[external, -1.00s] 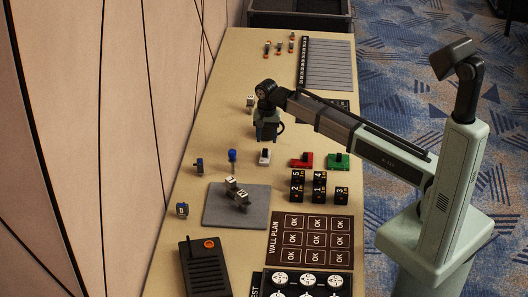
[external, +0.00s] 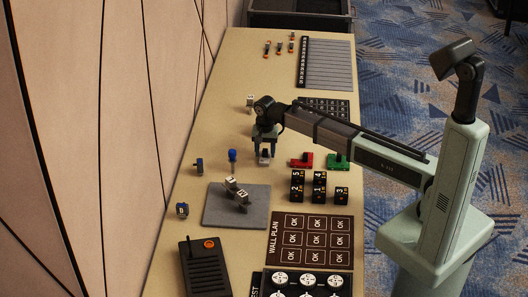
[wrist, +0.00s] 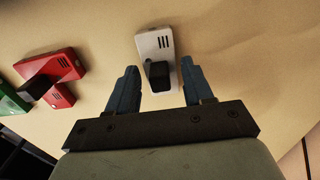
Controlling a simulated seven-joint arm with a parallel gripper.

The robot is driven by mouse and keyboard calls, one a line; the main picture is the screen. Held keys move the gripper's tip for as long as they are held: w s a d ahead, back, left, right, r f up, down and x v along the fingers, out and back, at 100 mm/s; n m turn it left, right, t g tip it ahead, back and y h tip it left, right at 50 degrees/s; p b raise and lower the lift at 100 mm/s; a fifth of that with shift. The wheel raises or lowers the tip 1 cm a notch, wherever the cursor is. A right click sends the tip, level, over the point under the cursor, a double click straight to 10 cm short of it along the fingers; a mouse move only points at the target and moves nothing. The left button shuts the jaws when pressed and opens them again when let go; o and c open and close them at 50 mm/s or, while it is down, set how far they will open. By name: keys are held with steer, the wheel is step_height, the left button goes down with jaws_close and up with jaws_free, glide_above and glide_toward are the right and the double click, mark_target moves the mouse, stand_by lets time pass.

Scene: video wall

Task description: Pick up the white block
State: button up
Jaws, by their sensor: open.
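The white block (wrist: 156,46) lies on the tan table, with a dark knob or handle on it. In the wrist view it sits just ahead of and between my fingertips. In the external view the white block (external: 264,161) shows only in part, beneath my gripper (external: 265,150). My gripper (wrist: 160,82) is open and empty, with a blue-grey finger on each side of the block's dark part. I cannot tell the exact height of the fingers above the table.
A red block (external: 302,160) and a green block (external: 337,161) lie to the right. A blue piece (external: 233,156) stands to the left. Several black numbered cubes (external: 319,187) and a grey mat (external: 225,212) with small grey cubes lie nearer the camera.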

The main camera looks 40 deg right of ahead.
steer(key=c, duration=0.9)
steer(key=shift+c, duration=0.2)
